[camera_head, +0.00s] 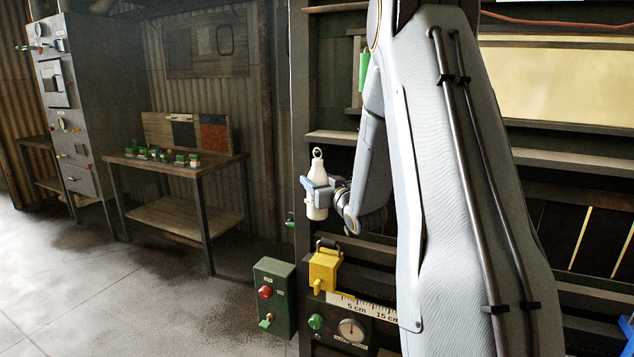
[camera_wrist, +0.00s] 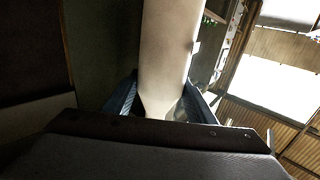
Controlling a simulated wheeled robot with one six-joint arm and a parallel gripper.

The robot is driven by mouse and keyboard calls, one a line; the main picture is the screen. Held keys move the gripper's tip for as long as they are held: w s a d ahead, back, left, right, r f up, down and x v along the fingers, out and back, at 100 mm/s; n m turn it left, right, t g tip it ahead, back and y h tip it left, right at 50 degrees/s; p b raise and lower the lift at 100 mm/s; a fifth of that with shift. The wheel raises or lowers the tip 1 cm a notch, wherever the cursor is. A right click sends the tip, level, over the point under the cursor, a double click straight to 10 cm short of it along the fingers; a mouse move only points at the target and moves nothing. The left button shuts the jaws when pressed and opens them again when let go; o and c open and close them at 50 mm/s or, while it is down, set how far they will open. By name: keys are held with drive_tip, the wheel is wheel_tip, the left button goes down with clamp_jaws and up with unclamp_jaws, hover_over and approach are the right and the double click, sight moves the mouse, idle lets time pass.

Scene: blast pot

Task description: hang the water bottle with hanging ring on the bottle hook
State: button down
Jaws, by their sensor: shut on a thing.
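The water bottle (camera_head: 317,171) is pale and upright, with a small hanging ring (camera_head: 317,152) at its top. My gripper (camera_head: 316,190) is shut around the bottle's body and holds it up in the air, left of my forearm and in front of the dark shelf rack. In the wrist view the bottle (camera_wrist: 167,45) fills the upper middle, between the two blue fingers of my gripper (camera_wrist: 160,105). I cannot make out the bottle hook in either view; my arm covers much of the rack.
A yellow box (camera_head: 323,272) with a black handle sits below the bottle. A green control box (camera_head: 274,298) with a red button is lower left. A green object (camera_head: 364,72) is higher on the rack. A workbench (camera_head: 180,165) stands back left; the floor there is clear.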

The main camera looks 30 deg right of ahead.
drive_tip(key=c, duration=0.7)
unclamp_jaws()
drive_tip(key=s+b, duration=0.1)
drive_tip(key=s, duration=0.3)
drive_tip(key=s+b, duration=0.1)
drive_tip(key=s, duration=0.2)
drive_tip(key=shift+s+a, duration=0.2)
drive_tip(key=shift+s, duration=0.2)
drive_tip(key=s+a+f+g, duration=0.75)
drive_tip(key=a+f, duration=0.25)
drive_tip(key=f, duration=0.2)
drive_tip(key=s+a+f+g, duration=0.1)
drive_tip(key=s+a+g, duration=0.2)
drive_tip(key=s, duration=0.3)
drive_tip(key=s+a+f+g, duration=0.2)
drive_tip(key=s+a+g, duration=0.1)
drive_tip(key=s+a, duration=0.2)
drive_tip(key=s+a+f+g+y, duration=0.1)
drive_tip(key=s+a+f+g, duration=0.1)
drive_tip(key=s, duration=0.6)
drive_tip(key=shift+s+a+f+n+g, duration=0.15)
drive_tip(key=shift+a+g, duration=0.15)
drive_tip(key=shift+a, duration=0.2)
drive_tip(key=shift+w+a+f+n+g, duration=0.15)
drive_tip(key=shift+a+g, duration=0.1)
drive_tip(key=shift+a, duration=0.25)
